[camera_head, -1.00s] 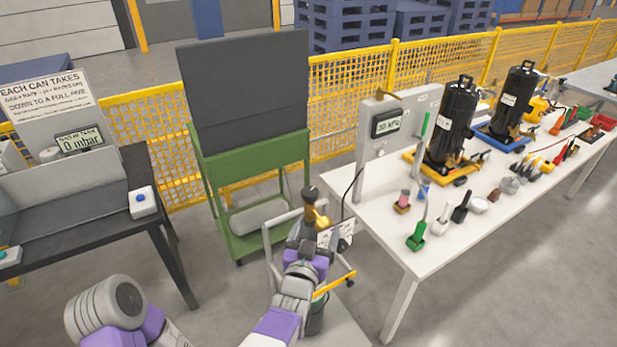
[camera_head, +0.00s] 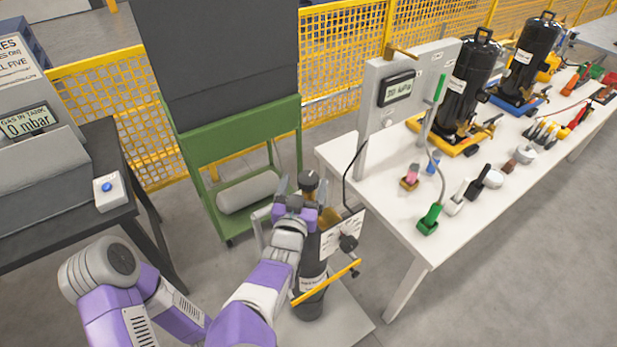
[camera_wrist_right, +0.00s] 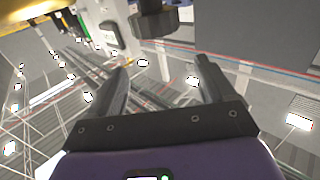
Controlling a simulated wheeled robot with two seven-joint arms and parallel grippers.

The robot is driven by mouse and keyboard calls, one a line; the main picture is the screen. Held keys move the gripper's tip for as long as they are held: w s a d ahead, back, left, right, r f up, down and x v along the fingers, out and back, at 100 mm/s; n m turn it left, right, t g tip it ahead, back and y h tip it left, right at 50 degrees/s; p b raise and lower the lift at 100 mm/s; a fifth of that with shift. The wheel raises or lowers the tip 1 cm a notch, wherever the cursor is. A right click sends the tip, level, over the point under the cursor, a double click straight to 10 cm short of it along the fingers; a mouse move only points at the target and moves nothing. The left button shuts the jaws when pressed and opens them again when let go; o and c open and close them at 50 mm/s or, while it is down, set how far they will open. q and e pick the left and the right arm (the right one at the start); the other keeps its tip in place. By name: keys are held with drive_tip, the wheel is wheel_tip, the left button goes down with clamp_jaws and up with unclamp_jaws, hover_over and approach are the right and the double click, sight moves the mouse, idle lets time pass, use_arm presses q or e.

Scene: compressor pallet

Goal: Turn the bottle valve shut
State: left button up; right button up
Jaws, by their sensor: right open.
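The dark gas bottle (camera_head: 312,268) stands upright on a trolley at the bottom middle of the head view. Its brass valve (camera_head: 328,217) is on top, partly hidden by my right gripper. A black knob (camera_head: 308,182) crowns the valve. My right gripper (camera_head: 295,192) is close to the knob on the near side. In the right wrist view my right gripper (camera_wrist_right: 163,78) is open and empty. The knob (camera_wrist_right: 155,20) shows at the top there, beyond the fingertips and roughly between them. My left gripper is out of view.
A white board with a dark knob (camera_head: 348,242) and a yellow bar (camera_head: 330,282) are by the bottle. The white table (camera_head: 400,230) with a gauge panel (camera_head: 398,90) is at right. A green cart (camera_head: 240,150) is behind; a dark bench (camera_head: 60,240) is left.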

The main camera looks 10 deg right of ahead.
sight(310, 172)
wheel_tip(310, 172, down, 4)
drive_tip(key=b, duration=0.3)
drive_tip(key=shift+w, duration=0.15)
drive_tip(key=shift+w+f, duration=0.15)
drive_tip(key=b+x, duration=0.2)
drive_tip(key=x, duration=0.5)
drive_tip(key=shift+w+d, duration=0.1)
drive_tip(key=shift+w, duration=0.15)
drive_tip(key=shift+c, duration=0.5)
